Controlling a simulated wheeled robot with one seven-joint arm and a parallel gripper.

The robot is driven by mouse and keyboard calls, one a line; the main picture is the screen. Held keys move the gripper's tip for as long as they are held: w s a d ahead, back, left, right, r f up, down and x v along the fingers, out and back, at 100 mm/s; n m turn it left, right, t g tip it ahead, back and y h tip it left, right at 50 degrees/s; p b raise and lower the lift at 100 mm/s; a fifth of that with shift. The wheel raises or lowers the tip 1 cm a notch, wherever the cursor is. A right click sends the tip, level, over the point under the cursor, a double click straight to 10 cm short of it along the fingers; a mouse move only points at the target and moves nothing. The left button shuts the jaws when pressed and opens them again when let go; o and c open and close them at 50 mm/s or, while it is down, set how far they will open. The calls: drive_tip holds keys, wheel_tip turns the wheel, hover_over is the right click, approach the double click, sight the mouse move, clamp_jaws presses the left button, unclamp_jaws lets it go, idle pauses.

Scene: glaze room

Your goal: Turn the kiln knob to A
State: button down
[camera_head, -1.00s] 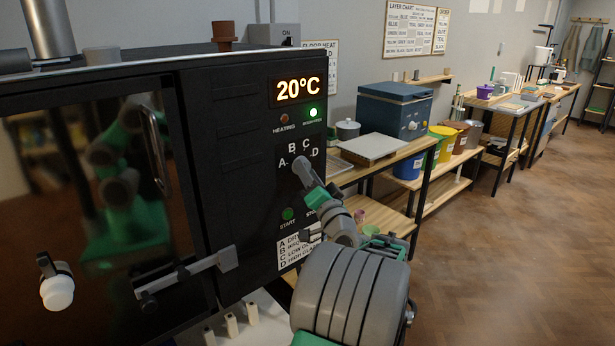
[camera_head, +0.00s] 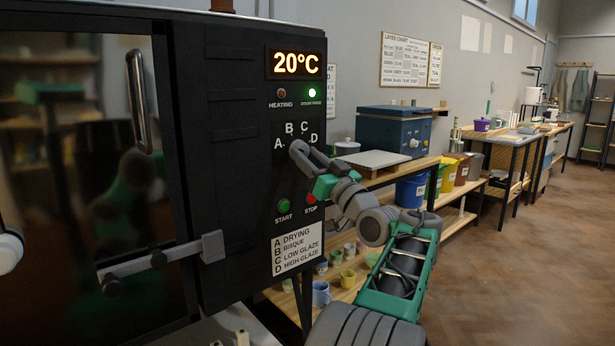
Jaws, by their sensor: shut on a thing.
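The black kiln (camera_head: 228,120) stands at the left with its glass door closed. Its panel shows 20°C on the display (camera_head: 295,64) and a lit green light (camera_head: 312,93); the heating light (camera_head: 282,93) is dark. My gripper (camera_head: 298,150) is at the kiln knob, below the letters A, B, C and D, and is shut on it. The fingers cover the knob, so I cannot tell where its pointer stands. The green start button (camera_head: 284,206) and red stop button (camera_head: 311,198) are just below my gripper. A label (camera_head: 297,249) lists A drying, B bisque, C low glaze, D high glaze.
The kiln door's handle (camera_head: 138,100) and a latch bar (camera_head: 160,260) stick out at the left. A wooden bench (camera_head: 400,167) with a blue box (camera_head: 393,132), buckets and cups stands behind my arm. Open wooden floor (camera_head: 500,270) lies at the right.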

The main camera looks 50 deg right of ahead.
drive_tip(key=shift+n+b, duration=0.45)
drive_tip(key=shift+n, duration=0.25)
drive_tip(key=shift+r+y, duration=0.1)
drive_tip(key=shift+y, duration=0.3)
drive_tip(key=c, duration=0.9)
unclamp_jaws()
drive_tip(key=v, duration=0.8)
drive_tip(key=shift+w, duration=0.1)
drive_tip(key=shift+d, duration=0.1)
